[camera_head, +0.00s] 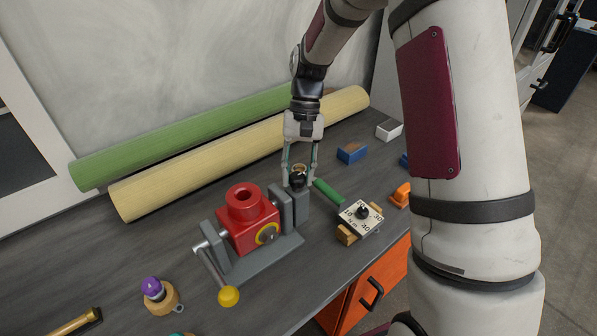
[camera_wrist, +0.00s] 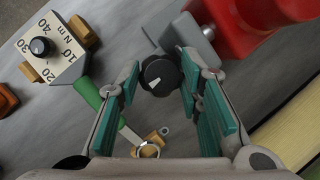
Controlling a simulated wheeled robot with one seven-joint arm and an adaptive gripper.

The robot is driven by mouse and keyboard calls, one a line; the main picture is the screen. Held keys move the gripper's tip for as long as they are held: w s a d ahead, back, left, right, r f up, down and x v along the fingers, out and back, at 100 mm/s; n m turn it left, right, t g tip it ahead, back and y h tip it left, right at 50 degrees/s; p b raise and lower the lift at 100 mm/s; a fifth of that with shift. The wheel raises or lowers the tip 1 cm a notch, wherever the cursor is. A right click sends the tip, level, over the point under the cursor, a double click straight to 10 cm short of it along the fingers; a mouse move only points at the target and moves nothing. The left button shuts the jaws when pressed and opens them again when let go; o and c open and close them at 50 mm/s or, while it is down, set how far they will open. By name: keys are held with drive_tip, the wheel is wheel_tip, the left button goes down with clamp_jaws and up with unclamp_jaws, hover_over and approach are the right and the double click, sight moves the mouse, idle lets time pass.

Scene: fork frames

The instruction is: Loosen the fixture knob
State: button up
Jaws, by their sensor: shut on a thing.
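The fixture knob (camera_head: 298,181) is a black round knob on top of a grey block at the right end of the vise-like fixture (camera_head: 270,252). In the wrist view the knob (camera_wrist: 159,75) shows a white pointer mark and sits between my fingertips. My gripper (camera_head: 299,178) comes down from above and is shut on the knob, with a green-padded finger on either side; it also shows in the wrist view (camera_wrist: 160,80). The knob's lower part and the contact faces are partly hidden. The fixture carries a red block (camera_head: 262,227) and a yellow-ended handle (camera_head: 228,296).
A numbered dial block (camera_head: 356,217) and a green-handled tool (camera_head: 328,191) lie right of my gripper. Blue (camera_head: 352,153), white (camera_head: 389,130) and orange (camera_head: 400,195) items lie farther right. Long green (camera_head: 190,138) and cream (camera_head: 200,162) rolls lie behind. A purple-topped piece (camera_head: 153,289) stands at front left.

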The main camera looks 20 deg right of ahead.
drive_tip(key=shift+f+n, duration=0.1)
drive_tip(key=shift+n, duration=0.2)
drive_tip(key=o, duration=0.9)
drive_tip(key=v, duration=1.2)
drive_tip(key=shift+a, duration=0.1)
